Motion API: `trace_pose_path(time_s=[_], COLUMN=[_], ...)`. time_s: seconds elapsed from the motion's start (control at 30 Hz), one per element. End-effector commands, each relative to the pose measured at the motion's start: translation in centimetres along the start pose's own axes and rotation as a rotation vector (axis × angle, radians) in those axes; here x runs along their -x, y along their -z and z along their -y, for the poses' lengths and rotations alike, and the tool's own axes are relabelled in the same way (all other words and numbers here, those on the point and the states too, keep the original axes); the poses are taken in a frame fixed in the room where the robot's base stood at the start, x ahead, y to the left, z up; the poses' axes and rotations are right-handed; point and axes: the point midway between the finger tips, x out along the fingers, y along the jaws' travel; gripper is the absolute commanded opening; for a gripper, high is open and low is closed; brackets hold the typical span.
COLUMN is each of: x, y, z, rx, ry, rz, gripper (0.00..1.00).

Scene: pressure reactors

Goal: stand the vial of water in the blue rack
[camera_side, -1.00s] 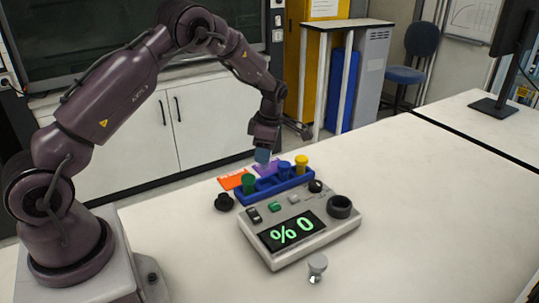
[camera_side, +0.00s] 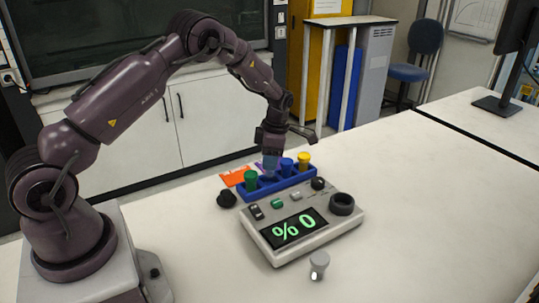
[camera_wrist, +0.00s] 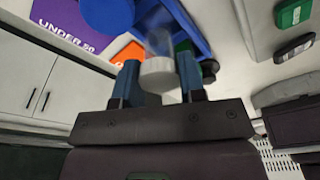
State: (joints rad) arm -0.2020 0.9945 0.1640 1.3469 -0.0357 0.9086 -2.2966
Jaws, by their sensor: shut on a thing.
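My gripper (camera_side: 270,165) points down over the blue rack (camera_side: 282,187), at the slots between the green-capped and blue-capped vials. In the wrist view its blue fingers (camera_wrist: 159,84) are shut on a vial with a white cap (camera_wrist: 158,74) and a clear body. That body points toward the blue rack (camera_wrist: 188,14); whether its lower end is inside a slot I cannot tell. In the side view the fingers hide most of the held vial. The rack holds a green-capped vial (camera_side: 250,178), a blue-capped vial (camera_side: 286,165) and a yellow-capped vial (camera_side: 304,161).
A grey device (camera_side: 300,225) with a green "% 0" display stands just in front of the rack. Another pale-capped vial (camera_side: 319,263) stands before it. A black knob-like piece (camera_side: 226,198) lies left of the rack. Orange (camera_side: 234,177) and purple cards lie behind. The right tabletop is clear.

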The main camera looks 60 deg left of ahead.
Motion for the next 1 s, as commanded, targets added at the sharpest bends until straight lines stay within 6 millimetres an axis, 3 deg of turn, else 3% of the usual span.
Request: trace_pose_path(time_s=[0.57, 1.0], x=[0.0, -1.5], y=[0.0, -0.2], z=[0.0, 0.0], rx=[-0.001, -0.001], ry=[0.0, 0.001], rz=[-0.001, -0.001], gripper=[0.1, 0.1])
